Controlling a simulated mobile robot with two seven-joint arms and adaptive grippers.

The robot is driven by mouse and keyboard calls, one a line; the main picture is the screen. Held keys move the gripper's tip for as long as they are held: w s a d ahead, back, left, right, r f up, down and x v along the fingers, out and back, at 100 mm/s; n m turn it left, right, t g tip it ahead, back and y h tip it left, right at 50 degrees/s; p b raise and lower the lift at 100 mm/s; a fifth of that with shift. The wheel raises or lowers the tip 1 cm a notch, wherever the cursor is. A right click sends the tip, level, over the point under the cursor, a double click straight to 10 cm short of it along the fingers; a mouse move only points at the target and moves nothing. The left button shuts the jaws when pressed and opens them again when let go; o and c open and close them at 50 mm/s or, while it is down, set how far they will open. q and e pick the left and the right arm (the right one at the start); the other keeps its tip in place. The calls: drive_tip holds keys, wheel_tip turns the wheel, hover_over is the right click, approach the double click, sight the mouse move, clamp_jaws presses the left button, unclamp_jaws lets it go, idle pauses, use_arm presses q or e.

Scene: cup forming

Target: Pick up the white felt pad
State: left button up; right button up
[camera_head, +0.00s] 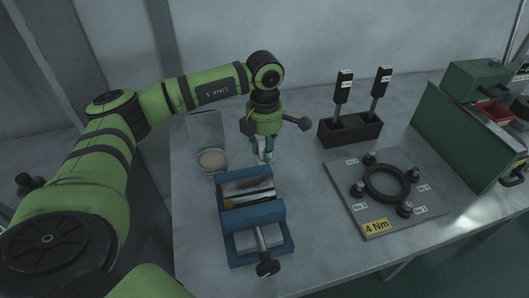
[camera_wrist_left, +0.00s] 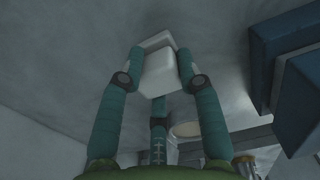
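The white felt pad (camera_wrist_left: 160,72) shows in the left wrist view as a small pale block between my left fingertips, which touch it on both sides. My left gripper (camera_wrist_left: 158,70) points down over the grey table. In the head view my left gripper (camera_head: 264,156) is just behind the blue vise, with a small whitish bit of the pad (camera_head: 267,156) visible at the fingertips. The gap between the pad and the table is hard to judge. My right gripper is not in view.
The blue vise (camera_head: 285,240) stands close in front of my left gripper, and a round pale dish (camera_head: 212,160) lies to its left. A black tool holder (camera_head: 350,130), a grey plate with a black ring (camera_head: 385,184) and a green panel (camera_head: 470,140) stand to the right.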

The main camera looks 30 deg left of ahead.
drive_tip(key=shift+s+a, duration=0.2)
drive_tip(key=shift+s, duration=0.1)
use_arm(q)
drive_tip(key=shift+r, duration=0.1)
